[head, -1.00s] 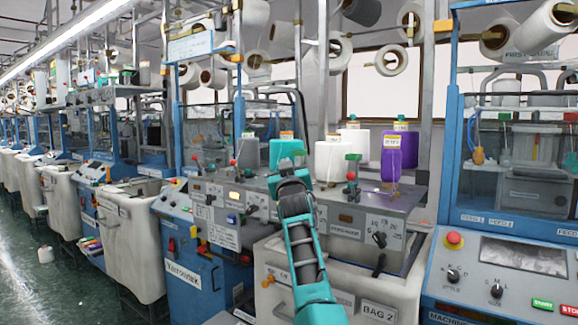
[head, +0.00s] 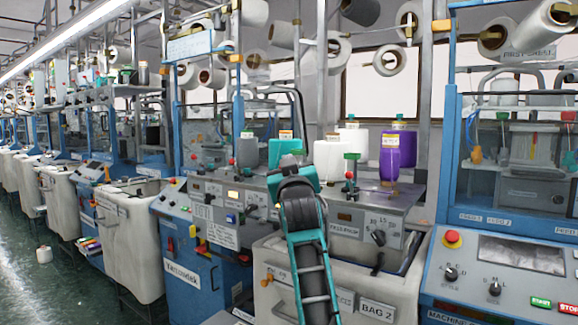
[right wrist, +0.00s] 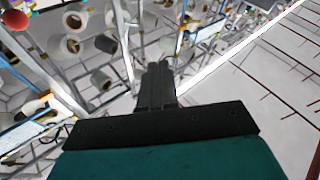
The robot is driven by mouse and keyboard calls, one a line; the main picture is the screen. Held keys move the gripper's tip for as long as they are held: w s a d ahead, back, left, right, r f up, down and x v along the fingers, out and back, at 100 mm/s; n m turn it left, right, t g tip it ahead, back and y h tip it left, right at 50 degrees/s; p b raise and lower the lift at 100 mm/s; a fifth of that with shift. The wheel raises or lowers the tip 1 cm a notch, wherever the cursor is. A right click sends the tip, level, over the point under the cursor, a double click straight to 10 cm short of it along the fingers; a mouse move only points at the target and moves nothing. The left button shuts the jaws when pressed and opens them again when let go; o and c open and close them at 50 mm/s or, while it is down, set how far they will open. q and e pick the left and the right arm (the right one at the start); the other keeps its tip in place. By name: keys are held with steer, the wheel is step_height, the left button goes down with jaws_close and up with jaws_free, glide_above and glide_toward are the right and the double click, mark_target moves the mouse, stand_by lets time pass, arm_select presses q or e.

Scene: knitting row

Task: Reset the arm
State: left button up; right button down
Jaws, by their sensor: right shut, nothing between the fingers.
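My right gripper (right wrist: 157,70) shows in the right wrist view, with its two dark fingers together and nothing between them. It points up toward white yarn cones and the ceiling, and touches nothing that I can see. In the head view my teal and black arm rises from the bottom centre, in front of the knitting machine's grey panel (head: 402,222). The fingers cannot be made out there. My left gripper is in neither view.
A white bin (head: 268,255) marked BAG 2 stands behind my arm. A teal cone (head: 281,152), a purple cone (head: 398,155) and white cones stand on the machine. A blue-framed machine (head: 490,275) is at the right.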

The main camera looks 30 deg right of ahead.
steer(key=shift+f, duration=0.1)
stand_by(0.4)
steer(key=s+a+f+n+g+y, duration=0.1)
steer(key=s+a+f+n+y, duration=0.15)
steer(key=f, duration=0.75)
steer(key=s+a+f+n+y, duration=0.15)
steer(key=a+f, duration=0.25)
steer(key=f, duration=0.6)
steer(key=s+a+f+n+g+y, duration=0.1)
steer(key=s+a+f+y, duration=0.15)
steer(key=f, duration=0.75)
steer(key=s+a+f+g+y, duration=0.2)
steer(key=s+a+f, duration=0.4)
steer(key=s+f, duration=0.5)
steer(key=s+a+f+g+y, duration=0.3)
steer(key=s+a+f+g, duration=0.1)
steer(key=s+f, duration=0.8)
steer(key=s+a, duration=0.1)
steer(key=s, duration=0.1)
steer(key=shift+s+a, duration=0.35)
steer(key=shift+a, duration=0.05)
